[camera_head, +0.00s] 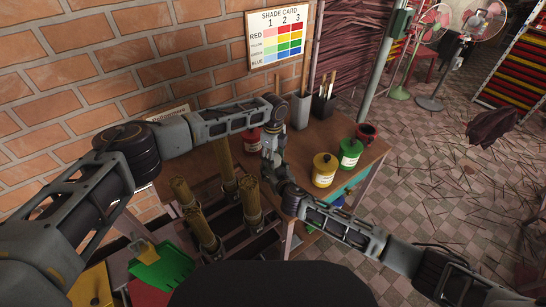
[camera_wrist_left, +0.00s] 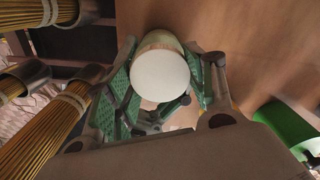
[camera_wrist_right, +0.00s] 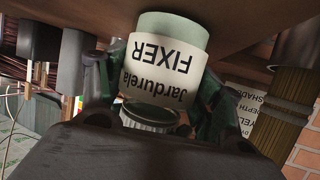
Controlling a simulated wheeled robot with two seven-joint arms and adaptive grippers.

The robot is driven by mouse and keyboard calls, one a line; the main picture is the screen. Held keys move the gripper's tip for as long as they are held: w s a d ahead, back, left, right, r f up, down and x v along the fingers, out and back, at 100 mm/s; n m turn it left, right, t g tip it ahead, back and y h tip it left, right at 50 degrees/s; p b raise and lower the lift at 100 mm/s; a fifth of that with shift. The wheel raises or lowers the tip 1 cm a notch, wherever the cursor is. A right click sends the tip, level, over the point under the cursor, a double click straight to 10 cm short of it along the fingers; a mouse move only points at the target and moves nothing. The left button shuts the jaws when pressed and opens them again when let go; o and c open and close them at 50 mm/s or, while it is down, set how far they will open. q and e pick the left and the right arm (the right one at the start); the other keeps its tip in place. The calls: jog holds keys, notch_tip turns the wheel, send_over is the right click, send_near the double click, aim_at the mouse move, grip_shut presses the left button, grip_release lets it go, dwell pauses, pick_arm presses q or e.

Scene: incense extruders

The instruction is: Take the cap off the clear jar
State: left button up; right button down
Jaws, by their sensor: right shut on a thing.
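The clear jar (camera_wrist_right: 165,72) is pale green with a white label reading "Jardurela FIXER", upside down in the right wrist view. My right gripper (camera_wrist_right: 160,88) is shut on it, one finger on each side. A grey ribbed cap (camera_wrist_right: 148,117) shows at the jar's end nearest my right palm. In the left wrist view a round white top (camera_wrist_left: 160,75) faces the camera. My left gripper (camera_wrist_left: 163,88) is open, its green-padded fingers on either side of that top. In the head view both grippers meet above the table and hide most of the jar.
The brown table (camera_head: 318,145) carries a yellow pot (camera_head: 324,171), a green pot (camera_head: 350,153), a red pot (camera_head: 248,138) and tool holders (camera_head: 300,110). Several incense bundles (camera_head: 202,230) stand close at left. A brick wall (camera_head: 90,75) lies behind.

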pick_arm(q)
jog(key=shift+c, duration=1.1)
jog(key=o, duration=1)
jog(key=shift+r, duration=0.1)
jog(key=shift+r, duration=2.15)
jog(key=shift+r, duration=0.1)
jog(key=shift+c, duration=0.2)
jog(key=shift+r+m, duration=1.65)
jog(key=shift+m, duration=0.65)
jog(key=shift+f, duration=0.15)
